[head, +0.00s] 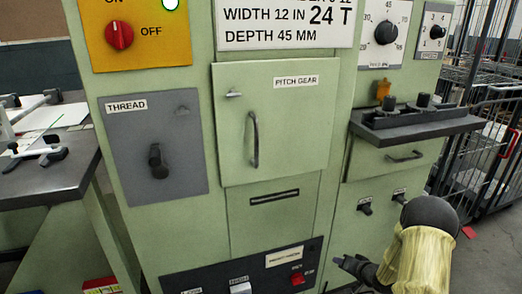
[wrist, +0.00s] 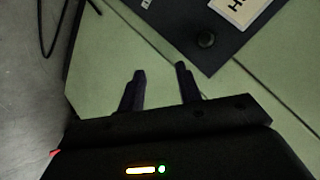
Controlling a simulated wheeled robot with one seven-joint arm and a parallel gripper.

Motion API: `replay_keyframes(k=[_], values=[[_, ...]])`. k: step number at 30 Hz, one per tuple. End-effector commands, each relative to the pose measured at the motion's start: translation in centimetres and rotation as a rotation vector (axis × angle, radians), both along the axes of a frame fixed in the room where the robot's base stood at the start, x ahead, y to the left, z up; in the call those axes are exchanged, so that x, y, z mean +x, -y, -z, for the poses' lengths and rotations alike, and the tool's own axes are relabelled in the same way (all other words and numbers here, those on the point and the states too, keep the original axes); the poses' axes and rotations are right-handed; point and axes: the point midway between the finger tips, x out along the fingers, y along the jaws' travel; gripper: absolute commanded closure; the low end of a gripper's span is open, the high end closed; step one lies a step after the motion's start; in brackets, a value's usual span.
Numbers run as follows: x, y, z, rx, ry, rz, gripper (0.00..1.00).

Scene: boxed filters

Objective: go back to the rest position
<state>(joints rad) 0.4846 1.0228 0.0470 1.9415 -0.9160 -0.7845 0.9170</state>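My gripper (wrist: 160,72) shows in the wrist view with its two dark fingers apart and nothing between them. In the head view my gripper (head: 343,262) is at the lower right, in front of the lower part of the green machine (head: 320,205). It points left, toward the dark lower control panel. I cannot tell the exact gap to the machine.
The dark lower panel (head: 200,280) has a red switch (head: 296,279). A dark shelf (head: 415,125) with black knobs juts out above my arm. A wire cage cart (head: 485,150) stands at the right. A dark-topped bench (head: 50,175) stands at the left.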

Motion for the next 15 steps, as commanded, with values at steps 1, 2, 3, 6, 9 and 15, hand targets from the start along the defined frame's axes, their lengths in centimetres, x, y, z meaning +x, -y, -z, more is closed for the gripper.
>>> replay_keyframes(k=[1, 2, 3, 6, 9, 15], values=[[0.0, -0.5, -2.2, -0.058, -0.013, -0.004, 0.65], [-0.1, -0.6, -3.0, -0.092, -0.025, -0.005, 0.65], [-0.4, -0.9, -4.2, -0.134, -0.043, -0.005, 0.65], [-1.4, -1.7, -7.1, -0.234, -0.086, -0.011, 0.65], [-2.9, -2.6, -9.9, -0.320, -0.138, -0.021, 0.65], [-7.4, -5.0, -15.1, -0.452, -0.250, -0.056, 0.65]])
